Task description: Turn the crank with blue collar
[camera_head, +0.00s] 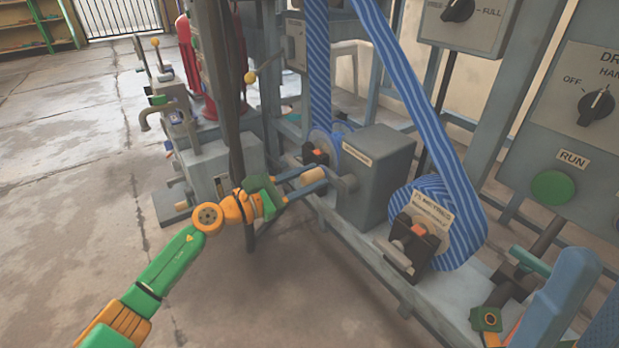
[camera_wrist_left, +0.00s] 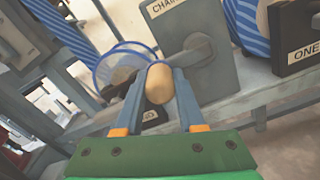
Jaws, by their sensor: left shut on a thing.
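My left gripper (camera_head: 318,174) is shut on the pale wooden handle (camera_wrist_left: 158,84) of a crank. The fingers lie on either side of the handle, and its rounded end shows between them in the left wrist view. The grey crank arm (camera_head: 346,183) joins the handle to the side of a grey box (camera_head: 378,180); it also shows in the left wrist view (camera_wrist_left: 192,52). I cannot make out a blue collar on the crank shaft. Blue, green and orange parts at the lower right of the head view may be my right gripper; its jaws cannot be read.
A blue-striped web runs down to a roll (camera_head: 462,215) right of the box. A blue-rimmed spool (camera_wrist_left: 122,68) stands close behind the handle. A panel with a green RUN button (camera_head: 553,188) is at right. The concrete floor (camera_head: 70,180) at left is clear.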

